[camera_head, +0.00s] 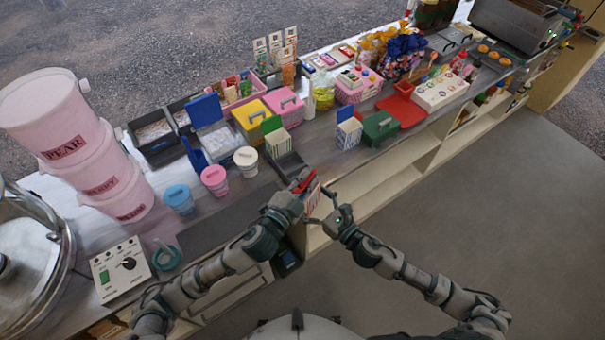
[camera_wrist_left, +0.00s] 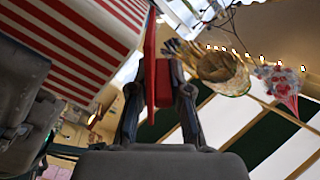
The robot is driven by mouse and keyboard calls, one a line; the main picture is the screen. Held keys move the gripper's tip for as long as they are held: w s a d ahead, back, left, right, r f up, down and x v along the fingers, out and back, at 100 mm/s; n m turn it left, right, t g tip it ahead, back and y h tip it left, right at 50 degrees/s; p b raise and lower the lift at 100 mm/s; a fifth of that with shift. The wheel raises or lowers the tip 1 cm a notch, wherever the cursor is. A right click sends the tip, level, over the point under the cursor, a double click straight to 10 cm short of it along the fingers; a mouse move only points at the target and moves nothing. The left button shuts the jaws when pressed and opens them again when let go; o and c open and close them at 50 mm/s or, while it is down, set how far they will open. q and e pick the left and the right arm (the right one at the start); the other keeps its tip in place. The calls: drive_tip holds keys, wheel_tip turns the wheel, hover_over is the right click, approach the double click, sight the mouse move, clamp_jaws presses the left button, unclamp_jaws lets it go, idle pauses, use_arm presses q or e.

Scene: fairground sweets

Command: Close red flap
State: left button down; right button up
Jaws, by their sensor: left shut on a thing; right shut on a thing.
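A small red-and-white striped box (camera_head: 313,199) is held up in front of the counter, between my two grippers. Its red flap (camera_head: 304,181) is at its upper left. In the left wrist view, the striped box (camera_wrist_left: 75,35) fills the upper left and the red flap (camera_wrist_left: 150,45) stands edge-on beside it. My left gripper (camera_head: 298,184) is shut on the flap's red handle (camera_wrist_left: 160,85), seen between its fingers (camera_wrist_left: 158,100). My right gripper (camera_head: 333,206) is shut on the box from the other side; its exact contact is partly hidden.
The counter behind holds a dark tray (camera_head: 289,165), a green-flap striped box (camera_head: 276,138), a blue-flap box (camera_head: 348,131), a green box (camera_head: 381,127) and several cups (camera_head: 214,177). Pink tubs (camera_head: 100,185) stand at left. The floor at right (camera_head: 460,200) is clear.

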use_arm(q)
drive_tip(key=shift+s+d+f+m, duration=0.2)
drive_tip(key=shift+d+f+m, duration=0.1)
drive_tip(key=shift+m, duration=0.55)
drive_tip(key=shift+s+d+f+m, duration=0.2)
drive_tip(key=shift+f+m, duration=0.1)
drive_tip(key=shift+m, duration=0.55)
drive_tip(key=c, duration=1.2)
unclamp_jaws()
drive_tip(key=shift+o, duration=0.2)
drive_tip(key=shift+a+f, duration=0.1)
use_arm(e)
drive_tip(key=shift+c, duration=1.4)
use_arm(q)
drive_tip(key=v, duration=0.7)
drive_tip(key=shift+s+a, duration=0.2)
drive_tip(key=shift+s, duration=0.15)
